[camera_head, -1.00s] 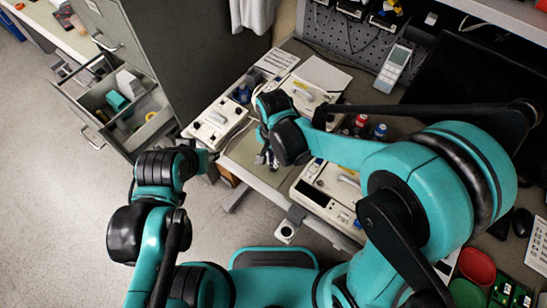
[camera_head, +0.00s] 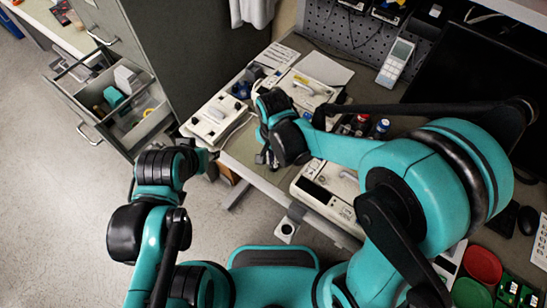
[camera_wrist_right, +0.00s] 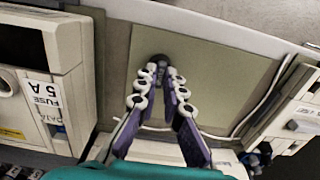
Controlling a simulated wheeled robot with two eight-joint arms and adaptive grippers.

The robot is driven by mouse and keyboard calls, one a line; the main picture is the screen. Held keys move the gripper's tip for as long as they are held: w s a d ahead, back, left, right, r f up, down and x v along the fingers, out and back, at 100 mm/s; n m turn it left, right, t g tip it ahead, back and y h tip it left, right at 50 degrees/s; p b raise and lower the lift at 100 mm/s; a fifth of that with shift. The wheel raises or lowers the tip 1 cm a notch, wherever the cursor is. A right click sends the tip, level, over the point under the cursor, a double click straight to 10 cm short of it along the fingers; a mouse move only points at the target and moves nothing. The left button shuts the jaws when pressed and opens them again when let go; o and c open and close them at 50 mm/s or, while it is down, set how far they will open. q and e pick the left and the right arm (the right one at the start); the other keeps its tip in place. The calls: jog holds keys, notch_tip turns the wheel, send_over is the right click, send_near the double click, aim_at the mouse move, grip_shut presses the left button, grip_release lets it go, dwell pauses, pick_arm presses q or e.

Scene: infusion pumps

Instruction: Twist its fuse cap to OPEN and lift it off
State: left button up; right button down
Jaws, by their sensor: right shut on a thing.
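In the right wrist view my right gripper (camera_wrist_right: 163,72) points at a grey-green mat. Its two purple-padded fingers come together at the tips on a small dark round piece, which looks like the fuse cap (camera_wrist_right: 160,60). At the left edge a pale pump (camera_wrist_right: 40,25) carries a "FUSE 5A" label and a round port with a dark centre (camera_wrist_right: 7,86). The gripper tips are apart from that port. In the head view my right gripper (camera_head: 267,158) is over the desk, its tips small and partly hidden. My left gripper (camera_head: 206,157) is left of the desk edge, its fingers unclear.
The mat (camera_wrist_right: 215,75) is bare around the fingers. More pumps stand on the desk, one at the left (camera_head: 212,121) and one at the front (camera_head: 322,198). An open drawer (camera_head: 150,128) with loose items is at the left. A cable (camera_wrist_right: 262,105) runs beside the mat.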

jog(key=c, duration=1.6)
grip_release()
notch_tip(320, 180, up, 7)
jog(key=p, duration=0.5)
jog(key=shift+r+p, duration=0.1)
jog(key=shift+p, duration=0.2)
